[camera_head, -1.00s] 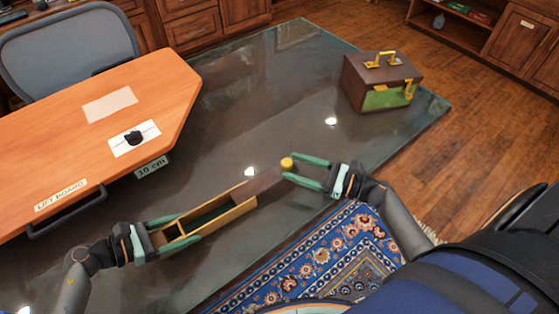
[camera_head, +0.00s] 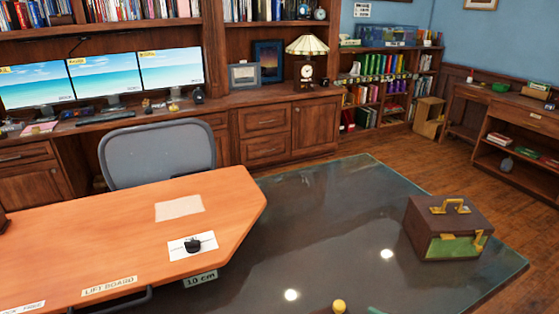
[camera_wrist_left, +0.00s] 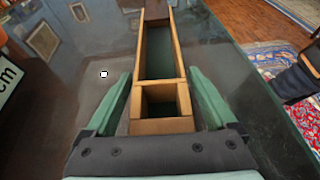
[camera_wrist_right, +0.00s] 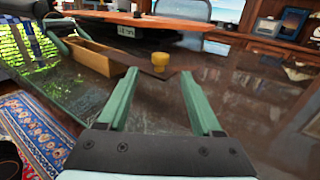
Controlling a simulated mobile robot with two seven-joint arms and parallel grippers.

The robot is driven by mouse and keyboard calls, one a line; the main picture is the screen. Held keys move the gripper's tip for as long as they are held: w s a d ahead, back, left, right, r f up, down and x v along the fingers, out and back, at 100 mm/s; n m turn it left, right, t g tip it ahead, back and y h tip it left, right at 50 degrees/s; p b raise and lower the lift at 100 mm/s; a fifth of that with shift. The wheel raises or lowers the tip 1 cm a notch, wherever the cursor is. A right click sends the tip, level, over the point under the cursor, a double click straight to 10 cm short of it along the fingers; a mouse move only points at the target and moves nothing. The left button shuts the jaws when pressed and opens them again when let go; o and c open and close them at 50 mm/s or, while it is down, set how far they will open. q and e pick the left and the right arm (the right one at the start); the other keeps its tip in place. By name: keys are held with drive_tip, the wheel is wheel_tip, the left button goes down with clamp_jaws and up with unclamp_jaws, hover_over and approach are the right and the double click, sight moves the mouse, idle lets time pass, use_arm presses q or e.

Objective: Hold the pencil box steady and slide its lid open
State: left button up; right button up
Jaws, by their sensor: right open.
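The pencil box (camera_wrist_left: 187,100) is a long light-wood box with a divider. In the left wrist view its compartments lie uncovered along much of its length. My left gripper (camera_wrist_left: 160,95) is shut across its near end, one finger along each side. The dark lid (camera_wrist_right: 131,59) sticks out from the box's far end in the right wrist view, with a yellow knob (camera_wrist_right: 160,59) on it. The knob also shows at the bottom of the head view (camera_head: 338,306). My right gripper (camera_wrist_right: 158,80) is open, with the knob just beyond and between its fingertips. The head view cuts off the box.
The dark glossy table (camera_head: 330,230) has clear room around the box. A brown case (camera_head: 449,228) with yellow fittings stands at its right. An orange lift board (camera_head: 110,230) is at the left, with a grey chair (camera_head: 158,155) behind it. A patterned rug (camera_wrist_right: 38,125) lies below.

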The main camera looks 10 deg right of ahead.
use_arm(q)
drive_tip(key=shift+o, duration=0.5)
drive_tip(key=shift+a, duration=0.1)
